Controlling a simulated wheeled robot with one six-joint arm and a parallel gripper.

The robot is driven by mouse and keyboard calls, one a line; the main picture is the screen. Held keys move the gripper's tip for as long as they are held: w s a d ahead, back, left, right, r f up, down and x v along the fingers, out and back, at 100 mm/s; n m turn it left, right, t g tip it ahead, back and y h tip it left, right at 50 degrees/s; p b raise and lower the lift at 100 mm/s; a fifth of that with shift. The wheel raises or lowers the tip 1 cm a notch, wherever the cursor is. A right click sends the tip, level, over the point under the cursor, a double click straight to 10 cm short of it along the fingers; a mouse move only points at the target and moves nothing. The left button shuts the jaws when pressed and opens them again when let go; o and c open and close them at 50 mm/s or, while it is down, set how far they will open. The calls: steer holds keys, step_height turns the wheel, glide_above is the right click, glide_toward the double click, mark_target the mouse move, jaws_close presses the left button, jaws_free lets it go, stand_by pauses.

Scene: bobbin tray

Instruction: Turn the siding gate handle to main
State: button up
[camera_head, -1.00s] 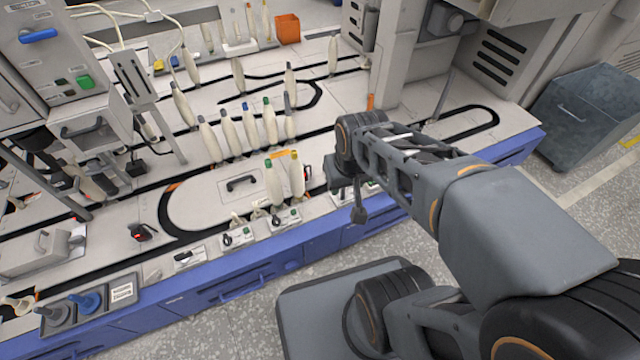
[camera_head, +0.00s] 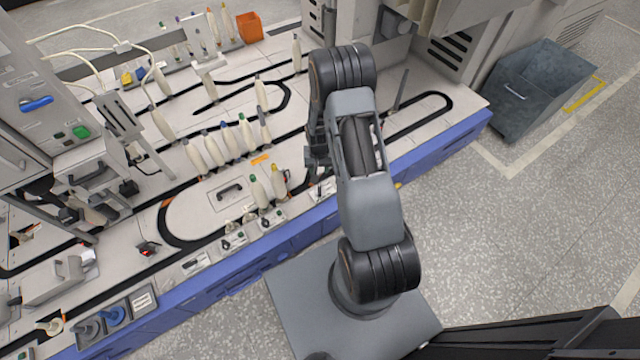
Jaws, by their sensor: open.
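Several small switch plates with dark handles sit along the front edge of the bench: a left plate (camera_head: 195,263), a middle plate (camera_head: 234,241), a right plate (camera_head: 272,219) and one farther right (camera_head: 322,190) close to my arm. Their labels are too small to read, so I cannot tell which is the siding gate handle or which way is main. My gripper (camera_head: 314,158) hangs over the bench's right part, left of my arm and near the far-right plate. It is open and holds nothing visible; the arm partly hides it.
Pale bobbins (camera_head: 222,148) stand in a row along the black track, and two more (camera_head: 268,186) stand close behind the plates. An orange bin (camera_head: 250,27) is at the back. A grey cart (camera_head: 540,90) stands at the right. The floor in front is clear.

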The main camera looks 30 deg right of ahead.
mark_target(320, 188)
step_height(320, 188, down, 14)
steer(key=b, duration=0.3)
steer(key=shift+s+d+f, duration=0.1)
steer(key=shift+f, duration=0.1)
steer(key=shift+d, duration=0.1)
jaws_close()
stand_by(0.3)
